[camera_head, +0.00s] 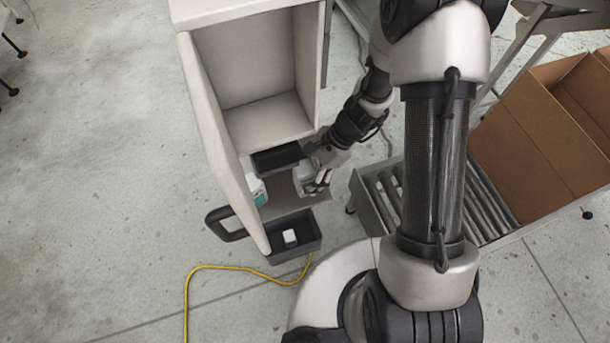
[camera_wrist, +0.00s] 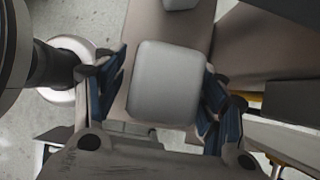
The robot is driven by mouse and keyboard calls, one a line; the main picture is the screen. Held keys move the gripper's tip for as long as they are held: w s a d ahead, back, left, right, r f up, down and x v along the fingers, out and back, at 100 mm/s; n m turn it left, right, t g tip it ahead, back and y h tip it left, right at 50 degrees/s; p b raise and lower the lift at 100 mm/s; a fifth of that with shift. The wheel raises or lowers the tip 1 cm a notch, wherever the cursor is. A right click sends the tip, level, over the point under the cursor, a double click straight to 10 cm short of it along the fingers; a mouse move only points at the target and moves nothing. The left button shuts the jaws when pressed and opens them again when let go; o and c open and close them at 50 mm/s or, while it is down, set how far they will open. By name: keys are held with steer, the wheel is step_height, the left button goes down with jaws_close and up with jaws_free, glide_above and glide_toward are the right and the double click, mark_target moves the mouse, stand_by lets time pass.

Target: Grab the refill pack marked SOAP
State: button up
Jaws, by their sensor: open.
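My gripper (camera_head: 320,181) reaches into the lower shelf of a pale open-sided cabinet. In the wrist view my gripper (camera_wrist: 163,88) is open, with a blue-padded finger on each side of a plain whitish, rounded pack (camera_wrist: 165,80). I cannot tell whether either finger touches it. This pack shows only partly in the head view, beside the fingers (camera_head: 306,176). Another white pack with a teal label (camera_head: 260,198) stands to the left on the same shelf, partly hidden by the cabinet side. No SOAP marking is readable on either pack.
The cabinet (camera_head: 208,130) has a black handle (camera_head: 226,224) on its left. A dark bin (camera_head: 262,162) hangs above the shelf, and a dark tray (camera_head: 308,244) holding a small white item is below. A roller conveyor (camera_head: 376,207), cardboard box (camera_head: 535,150) and yellow cable (camera_head: 220,268) are nearby.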

steer(key=shift+c, duration=0.4)
steer(key=c, duration=1.3)
